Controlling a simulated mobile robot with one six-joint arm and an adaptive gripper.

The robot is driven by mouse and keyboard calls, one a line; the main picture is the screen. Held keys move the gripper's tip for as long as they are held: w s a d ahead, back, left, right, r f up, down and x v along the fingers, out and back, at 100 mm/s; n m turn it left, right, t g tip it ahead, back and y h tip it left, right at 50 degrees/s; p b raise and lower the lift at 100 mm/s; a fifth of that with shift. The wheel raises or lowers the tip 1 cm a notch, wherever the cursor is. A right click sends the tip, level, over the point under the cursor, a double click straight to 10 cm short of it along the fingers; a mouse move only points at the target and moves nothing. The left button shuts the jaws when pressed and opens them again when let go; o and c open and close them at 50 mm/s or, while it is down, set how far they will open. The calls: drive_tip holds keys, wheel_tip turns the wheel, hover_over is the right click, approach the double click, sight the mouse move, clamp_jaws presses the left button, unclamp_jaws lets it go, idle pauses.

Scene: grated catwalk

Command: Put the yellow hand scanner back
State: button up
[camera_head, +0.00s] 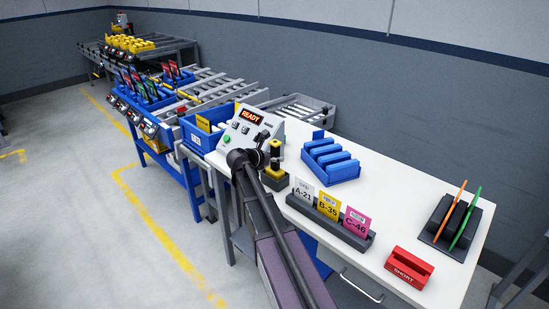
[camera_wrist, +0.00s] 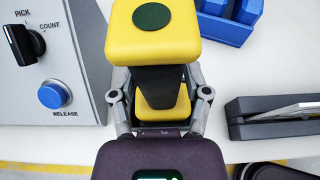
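The yellow hand scanner (camera_head: 276,144) stands upright at the left part of the white bench, with a yellow head, black grip and yellow foot. In the wrist view the scanner (camera_wrist: 152,35) fills the middle, with a dark green disc on its head. My gripper (camera_wrist: 160,84) has a finger on each side of the black grip and appears closed on it. In the head view my gripper (camera_head: 263,146) reaches the scanner from the left. A dark holder (camera_head: 275,181) sits directly under the scanner; whether the foot is seated in it is hidden.
A control box (camera_head: 246,126) reading READY stands close on the left. A blue bin (camera_head: 345,172) lies behind right. A card rack (camera_head: 330,218) is close at front right. A red block (camera_head: 408,268) and a dark pen stand (camera_head: 450,225) are farther right.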

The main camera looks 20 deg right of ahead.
drive_tip(key=shift+r, duration=0.2)
idle(0.4)
drive_tip(key=shift+s+a+r+p, duration=0.1)
drive_tip(key=shift+a+p, duration=0.15)
drive_tip(key=shift+p, duration=0.05)
drive_tip(key=p+v, duration=0.4)
drive_tip(key=v, duration=0.7)
drive_tip(key=shift+a, duration=0.2)
drive_tip(key=shift+s, duration=0.1)
drive_tip(key=s+a+f+m+g+y, duration=0.1)
drive_tip(key=s+a+f+m+y, duration=0.2)
drive_tip(key=s+m, duration=0.4)
drive_tip(key=s+a+f+m+g+y, duration=0.2)
drive_tip(key=s+a+f+m+y, duration=0.2)
drive_tip(key=s+m, duration=0.3)
drive_tip(key=s+a+f+m+g+y, duration=0.1)
drive_tip(key=s+a+f+m+y, duration=0.3)
drive_tip(key=s+m, duration=0.4)
drive_tip(key=shift+a+f+g+y, duration=0.25)
drive_tip(key=shift+a+g+y, duration=0.05)
drive_tip(key=shift+a+y, duration=0.6)
